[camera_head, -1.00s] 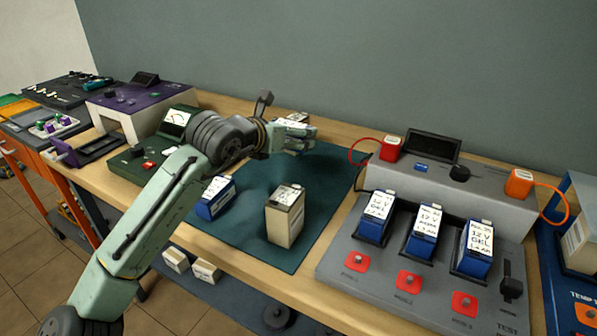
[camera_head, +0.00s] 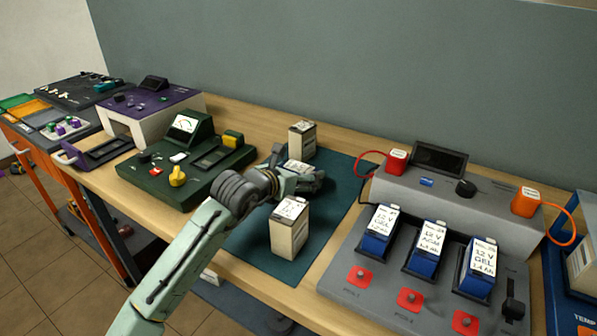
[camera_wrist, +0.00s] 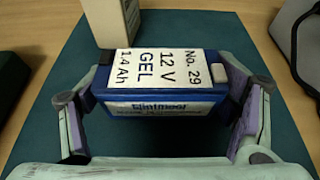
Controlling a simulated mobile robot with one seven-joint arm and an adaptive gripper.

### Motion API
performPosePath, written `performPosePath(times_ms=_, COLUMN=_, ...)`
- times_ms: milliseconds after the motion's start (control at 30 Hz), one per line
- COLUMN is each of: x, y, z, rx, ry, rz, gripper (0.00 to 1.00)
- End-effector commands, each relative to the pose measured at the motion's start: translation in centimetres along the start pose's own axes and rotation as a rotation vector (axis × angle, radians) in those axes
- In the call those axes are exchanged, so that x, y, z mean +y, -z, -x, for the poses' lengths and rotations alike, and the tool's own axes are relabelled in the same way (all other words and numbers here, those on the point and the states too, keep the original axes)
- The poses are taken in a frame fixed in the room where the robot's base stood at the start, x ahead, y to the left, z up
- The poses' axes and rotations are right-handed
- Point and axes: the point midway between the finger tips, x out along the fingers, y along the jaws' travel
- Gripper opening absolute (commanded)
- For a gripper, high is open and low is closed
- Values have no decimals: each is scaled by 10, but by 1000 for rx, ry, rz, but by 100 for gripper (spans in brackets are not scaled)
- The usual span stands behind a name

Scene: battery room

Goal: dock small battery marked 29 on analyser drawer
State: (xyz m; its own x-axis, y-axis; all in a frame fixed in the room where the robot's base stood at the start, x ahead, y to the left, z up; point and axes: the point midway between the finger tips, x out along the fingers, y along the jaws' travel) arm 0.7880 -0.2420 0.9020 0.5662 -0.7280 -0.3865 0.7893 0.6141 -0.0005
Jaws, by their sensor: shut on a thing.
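The blue battery marked No. 29 (camera_wrist: 160,82) is between both fingers of my gripper (camera_wrist: 160,108) in the wrist view, its white label facing the camera. In the head view, my gripper (camera_head: 302,178) is over the back of the teal mat, and the held battery shows mainly as a white label (camera_head: 298,167). I cannot tell its height above the mat. The analyser (camera_head: 150,101) is a purple-topped white unit at the left. Its dark drawer (camera_head: 108,148) sticks out in front with a purple handle and looks empty.
Cream batteries stand behind my gripper (camera_head: 302,141) and in front of it (camera_head: 290,230), on or beside the teal mat (camera_head: 335,190). A green meter unit (camera_head: 150,186) lies between mat and analyser. A grey test station (camera_head: 395,282) with three blue batteries is at the right.

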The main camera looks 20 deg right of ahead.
Motion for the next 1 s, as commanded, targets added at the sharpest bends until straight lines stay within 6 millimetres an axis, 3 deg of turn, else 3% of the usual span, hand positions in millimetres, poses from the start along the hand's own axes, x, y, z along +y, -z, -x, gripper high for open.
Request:
performPosePath(times_ms=367, x=0, y=4, z=-2, rx=-5, ry=0, rz=-2, gripper=29)
performPosePath(times_ms=400, x=0, y=5, z=-2, rx=-2, ry=0, rz=-1, gripper=82)
performPosePath(times_ms=667, x=0, y=4, z=-2, rx=-1, ry=0, rz=0, gripper=99)
performPosePath(times_ms=1000, x=0, y=4, z=-2, rx=-1, ry=0, rz=0, gripper=100)
